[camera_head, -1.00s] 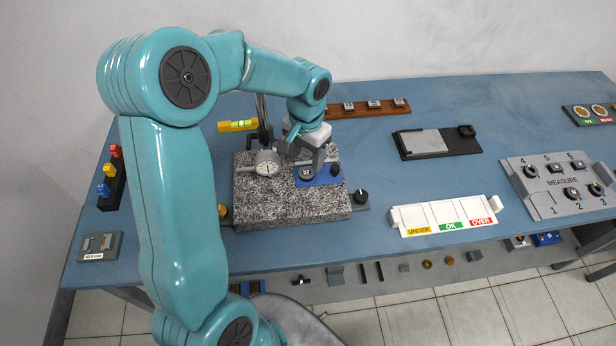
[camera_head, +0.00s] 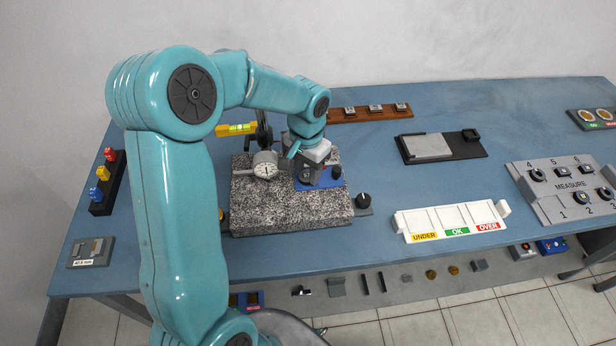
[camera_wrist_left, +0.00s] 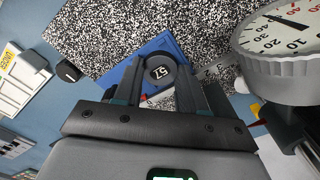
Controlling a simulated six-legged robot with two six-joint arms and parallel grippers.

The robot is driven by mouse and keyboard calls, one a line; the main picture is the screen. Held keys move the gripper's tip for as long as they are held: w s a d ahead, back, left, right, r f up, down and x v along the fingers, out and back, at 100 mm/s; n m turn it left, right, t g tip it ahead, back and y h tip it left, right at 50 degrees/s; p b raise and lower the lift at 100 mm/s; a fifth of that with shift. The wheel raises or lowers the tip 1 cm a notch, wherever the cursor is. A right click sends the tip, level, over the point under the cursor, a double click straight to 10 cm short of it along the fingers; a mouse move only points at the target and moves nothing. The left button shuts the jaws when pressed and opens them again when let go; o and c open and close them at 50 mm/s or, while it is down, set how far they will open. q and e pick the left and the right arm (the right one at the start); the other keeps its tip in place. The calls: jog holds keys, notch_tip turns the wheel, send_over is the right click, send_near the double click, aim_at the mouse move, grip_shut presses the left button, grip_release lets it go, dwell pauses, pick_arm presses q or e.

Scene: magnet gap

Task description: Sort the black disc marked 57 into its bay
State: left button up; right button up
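The black disc marked 57 (camera_wrist_left: 160,72) lies on a blue pad (camera_wrist_left: 129,75) on the speckled granite plate (camera_head: 285,213). My left gripper (camera_head: 309,180) is down at the pad and hides the disc in the head view. In the left wrist view its two fingers (camera_wrist_left: 160,80) stand on either side of the disc, open around it; whether they touch its sides is hard to see. The white rack (camera_head: 450,216) has bays labelled UNDER, OK and OVER and looks empty. My right gripper is not in view.
A dial gauge (camera_head: 265,164) on a stand is close beside my left gripper and also shows in the wrist view (camera_wrist_left: 285,45). A black knob (camera_head: 363,200) is at the plate's right. A grey numbered MEASURE block (camera_head: 570,184) stands far right. The blue table is clear around the rack.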

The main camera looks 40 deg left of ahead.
pick_arm(q)
jog(key=shift+a+r, duration=0.1)
jog(key=shift+r, duration=0.2)
notch_tip(320, 180, up, 5)
jog(key=p, duration=0.3)
jog(key=shift+f+p, duration=0.2)
jog(key=shift+p, duration=0.2)
jog(key=shift+d+f, duration=0.15)
jog(key=shift+d, duration=0.05)
